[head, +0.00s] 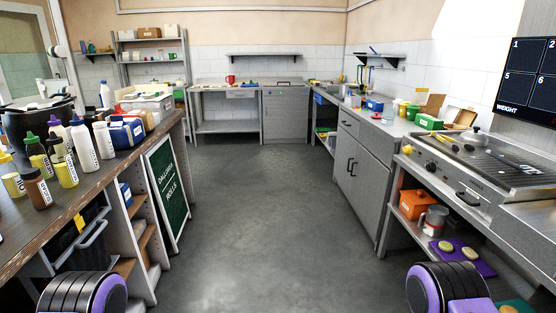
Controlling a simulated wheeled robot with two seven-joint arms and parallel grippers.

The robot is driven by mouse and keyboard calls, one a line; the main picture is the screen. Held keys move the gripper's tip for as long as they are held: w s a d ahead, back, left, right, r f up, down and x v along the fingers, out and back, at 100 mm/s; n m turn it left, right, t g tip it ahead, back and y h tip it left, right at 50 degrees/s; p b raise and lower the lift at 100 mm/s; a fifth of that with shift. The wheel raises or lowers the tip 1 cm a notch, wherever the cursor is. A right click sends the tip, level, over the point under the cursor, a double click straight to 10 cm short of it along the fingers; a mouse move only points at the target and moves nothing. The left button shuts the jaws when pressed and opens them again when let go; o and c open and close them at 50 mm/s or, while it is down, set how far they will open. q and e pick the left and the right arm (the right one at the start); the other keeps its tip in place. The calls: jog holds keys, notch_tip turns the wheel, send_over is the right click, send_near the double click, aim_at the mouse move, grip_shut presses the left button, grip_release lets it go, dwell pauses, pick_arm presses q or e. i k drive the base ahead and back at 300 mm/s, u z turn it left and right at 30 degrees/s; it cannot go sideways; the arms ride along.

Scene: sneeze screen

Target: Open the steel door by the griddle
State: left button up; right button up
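The steel cabinet (368,165) stands on the right, just beyond the griddle. Its front has a drawer on top with a handle (349,124). Below it are steel doors (342,165) with upright bar handles (351,167) side by side near the middle. The doors look shut. The griddle (490,160) sits on the counter at the right, nearer to me than the cabinet. Only rounded black and purple parts of my two arms show, at the bottom left and bottom right. Neither gripper is in view.
The grey floor (265,205) is clear along the middle, up to the cabinet front. A wooden counter (95,175) with bottles and a green chalkboard (168,195) bound the left. An open shelf with an orange box (413,204) lies under the griddle. A back counter (225,86) closes the far end.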

aim_at(371, 178)
jog(key=u, duration=0.15)
jog(key=i, duration=2.55)
jog(key=z, duration=0.85)
jog(key=i, duration=1.55)
jog(key=z, duration=1.15)
jog(key=i, duration=0.6)
jog(key=z, duration=0.3)
